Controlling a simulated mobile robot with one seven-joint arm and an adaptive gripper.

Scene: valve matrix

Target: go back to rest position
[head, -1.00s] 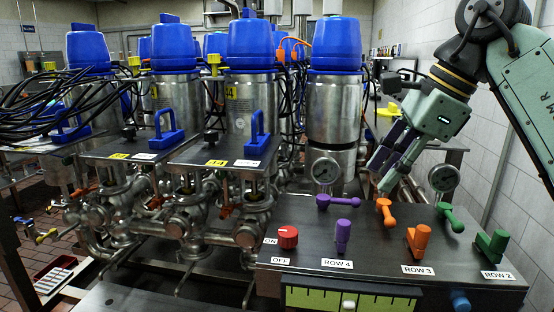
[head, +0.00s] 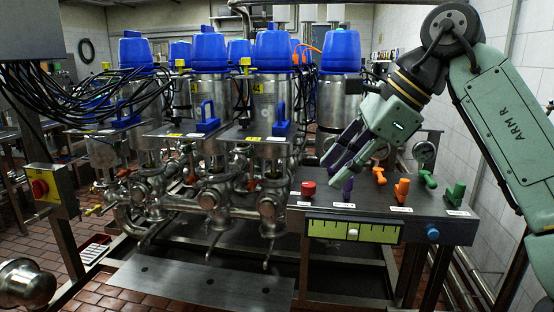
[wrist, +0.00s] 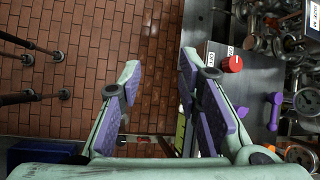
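My gripper (head: 345,162) is raised on the right side of the head view, in front of and above the left part of the control panel (head: 385,222). In the wrist view my gripper (wrist: 158,72) is open. A wide gap shows between its purple-padded fingers, with only brick floor behind it, and it holds nothing. The panel bears a red knob (head: 308,189), a purple handle (head: 348,187), orange handles (head: 402,189) and green handles (head: 455,193). The gripper hides part of the panel's back. The red knob (wrist: 233,64) also shows in the wrist view, right of the fingers.
Steel valves with blue caps (head: 272,50) stand left of the panel. A yellow box with a red button (head: 40,187) is at the far left. A metal plate (head: 200,280) lies low in front. Brick floor (head: 120,303) shows at the front left.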

